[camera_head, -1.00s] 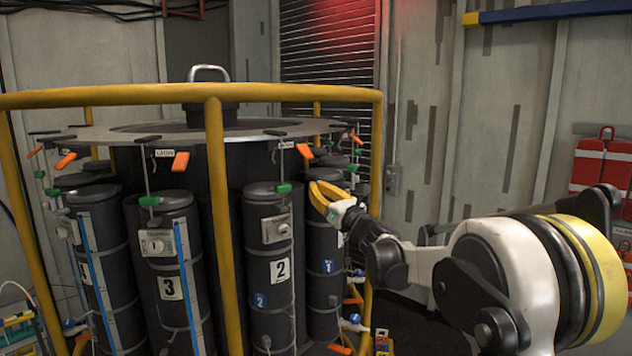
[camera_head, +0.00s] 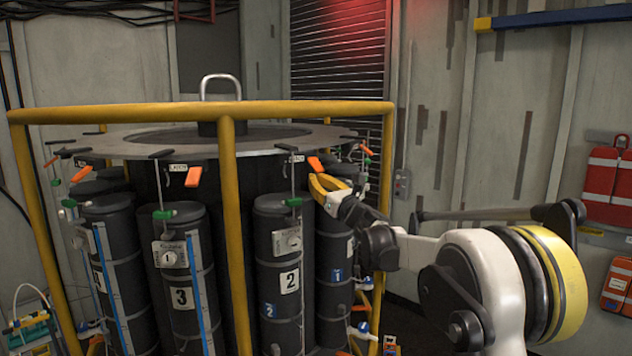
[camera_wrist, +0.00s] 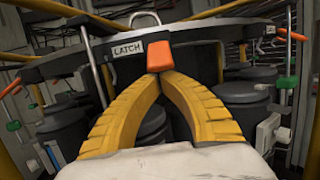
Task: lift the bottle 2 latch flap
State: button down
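The orange latch flap (camera_head: 316,164) hangs from the rim of the round rack, just right of a LATCH label above bottle 2 (camera_head: 290,265). The same flap (camera_wrist: 160,55) shows at the centre of the wrist view, beside the LATCH label (camera_wrist: 127,49). My gripper (camera_head: 315,178) has yellow fingers, whose tips (camera_wrist: 160,74) meet at the lower edge of the flap. The gripper looks shut, with nothing visible held between the fingers. Whether the tips touch the flap or sit just in front of it, I cannot tell. The flap hangs down.
A yellow guard rail (camera_head: 228,230) with posts surrounds the rack, and one post stands left of bottle 2. Bottle 3 (camera_head: 182,270) is further left, with another orange flap (camera_head: 193,177) above it. Bottle 1 (camera_head: 335,255) stands behind my gripper.

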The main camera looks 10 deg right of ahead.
jog(key=shift+s+r, duration=0.15)
jog(key=shift+s, duration=0.05)
